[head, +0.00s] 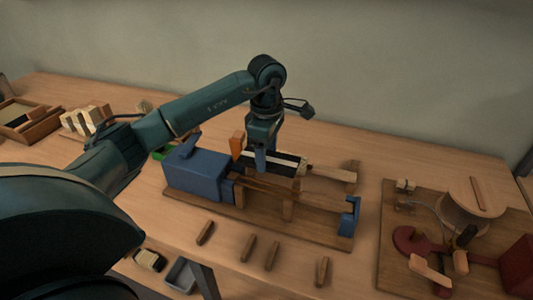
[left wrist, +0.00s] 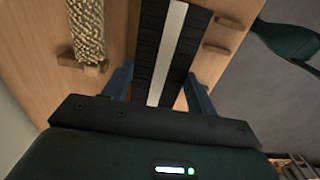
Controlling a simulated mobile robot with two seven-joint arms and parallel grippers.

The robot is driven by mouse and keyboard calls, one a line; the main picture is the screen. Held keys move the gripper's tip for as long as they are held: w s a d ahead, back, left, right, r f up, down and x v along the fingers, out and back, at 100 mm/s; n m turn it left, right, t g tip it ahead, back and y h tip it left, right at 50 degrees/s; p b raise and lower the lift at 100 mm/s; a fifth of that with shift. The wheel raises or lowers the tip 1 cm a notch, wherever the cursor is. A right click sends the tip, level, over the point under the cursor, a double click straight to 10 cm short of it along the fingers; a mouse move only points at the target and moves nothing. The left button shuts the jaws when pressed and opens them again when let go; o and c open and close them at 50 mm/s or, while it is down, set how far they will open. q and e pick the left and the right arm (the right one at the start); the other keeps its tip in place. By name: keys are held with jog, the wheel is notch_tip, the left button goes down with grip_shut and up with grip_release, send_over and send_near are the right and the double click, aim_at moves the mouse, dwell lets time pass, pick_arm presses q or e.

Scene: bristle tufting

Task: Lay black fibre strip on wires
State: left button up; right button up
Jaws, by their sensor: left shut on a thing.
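My left gripper (head: 261,160) points down over the wooden jig and is shut on a black fibre strip (head: 287,161). In the left wrist view the strip (left wrist: 150,45) shows black with a pale band along its middle, lying between the two fingers (left wrist: 160,90). The jig has a blue block (head: 200,173) at its left end and a blue post (head: 349,216) at its right end. Brown lengthwise parts (head: 285,191) run between them, in front of the strip. The wires are too thin to make out. My right gripper is out of view.
Several short wooden pegs (head: 248,248) lie in front of the jig. A board with a round drum (head: 466,212) and red parts stands at right. A wooden tray (head: 28,122) and pale blocks (head: 86,120) are at far left. An orange piece (head: 238,145) stands beside the gripper.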

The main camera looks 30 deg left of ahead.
aim_at(267, 158)
pick_arm(q)
jog(key=shift+f, duration=0.1)
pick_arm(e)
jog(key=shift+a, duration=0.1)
pick_arm(q)
jog(key=shift+f+b, duration=1.35)
jog(key=shift+f, duration=0.5)
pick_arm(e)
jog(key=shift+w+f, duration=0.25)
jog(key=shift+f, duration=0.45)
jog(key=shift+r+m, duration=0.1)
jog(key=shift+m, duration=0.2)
pick_arm(q)
jog(key=shift+f, duration=0.15)
jog(key=shift+f+b, duration=0.8)
jog(key=shift+f, duration=0.35)
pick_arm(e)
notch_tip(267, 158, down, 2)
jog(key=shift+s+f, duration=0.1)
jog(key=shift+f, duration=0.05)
pick_arm(q)
jog(key=shift+f+b, duration=0.15)
jog(key=shift+b, duration=0.15)
